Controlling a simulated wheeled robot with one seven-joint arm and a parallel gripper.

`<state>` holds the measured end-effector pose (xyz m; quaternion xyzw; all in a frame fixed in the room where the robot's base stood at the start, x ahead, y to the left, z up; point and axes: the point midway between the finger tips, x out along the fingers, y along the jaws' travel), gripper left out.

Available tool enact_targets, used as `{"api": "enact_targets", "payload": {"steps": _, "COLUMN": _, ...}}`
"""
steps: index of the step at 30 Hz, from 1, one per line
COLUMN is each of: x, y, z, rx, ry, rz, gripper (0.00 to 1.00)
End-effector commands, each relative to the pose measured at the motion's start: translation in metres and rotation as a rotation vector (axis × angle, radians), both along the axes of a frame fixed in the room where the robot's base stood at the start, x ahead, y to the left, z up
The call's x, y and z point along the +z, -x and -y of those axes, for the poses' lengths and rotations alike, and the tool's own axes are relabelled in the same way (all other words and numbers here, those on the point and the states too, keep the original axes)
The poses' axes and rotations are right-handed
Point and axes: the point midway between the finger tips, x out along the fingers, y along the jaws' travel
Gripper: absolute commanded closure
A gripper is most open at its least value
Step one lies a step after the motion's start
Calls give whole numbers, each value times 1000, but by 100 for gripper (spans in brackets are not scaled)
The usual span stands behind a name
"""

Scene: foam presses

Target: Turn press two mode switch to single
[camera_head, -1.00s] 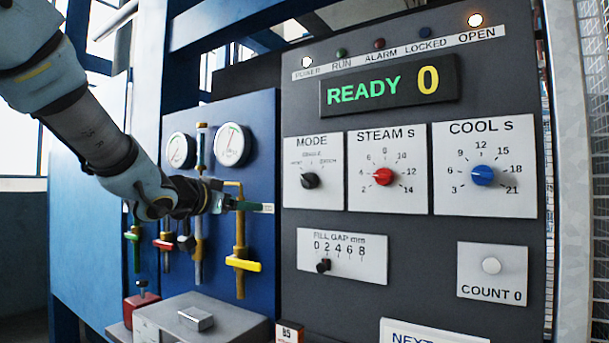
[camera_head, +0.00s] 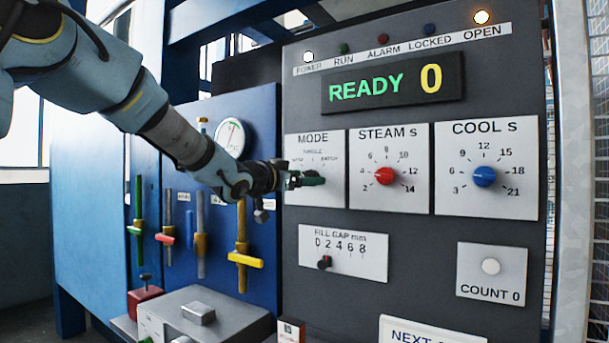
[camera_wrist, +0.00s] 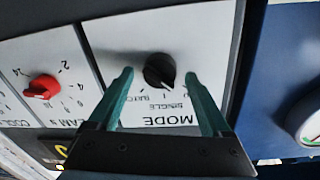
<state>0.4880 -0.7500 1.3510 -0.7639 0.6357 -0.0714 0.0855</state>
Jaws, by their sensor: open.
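The mode switch is a black knob (camera_wrist: 157,68) on a white plate marked MODE (camera_head: 315,142), left of the red steam knob. The plate's labels read SINGLE in the middle and BATCH to one side; the third is unclear. In the wrist view, the plate appears upside down and the knob's pale mark points down-right, away from BATCH; its exact position is hard to tell. My gripper (camera_head: 302,179) is at the mode plate and hides most of the knob in the head view. In the wrist view, its green fingers (camera_wrist: 159,78) are open, one either side of the knob, with visible gaps.
The red steam knob (camera_head: 384,175) and blue cool knob (camera_head: 484,176) are to the right. The fill gap slider (camera_head: 325,262) is below. The display (camera_head: 391,86) reads READY 0.

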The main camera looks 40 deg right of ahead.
Motion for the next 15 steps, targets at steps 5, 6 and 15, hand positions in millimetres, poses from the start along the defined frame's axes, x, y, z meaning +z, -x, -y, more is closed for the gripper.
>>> {"api": "enact_targets", "payload": {"steps": 5, "x": -1, "y": 0, "z": 3, "rx": 0, "ry": 0, "rz": 1, "gripper": 17}}
{"api": "enact_targets", "payload": {"steps": 6, "x": -1, "y": 0, "z": 3, "rx": 0, "ry": 0, "rz": 1, "gripper": 17}}
{"api": "enact_targets", "payload": {"steps": 15, "x": -1, "y": -1, "z": 3, "rx": 0, "ry": -1, "rz": 1, "gripper": 39}}
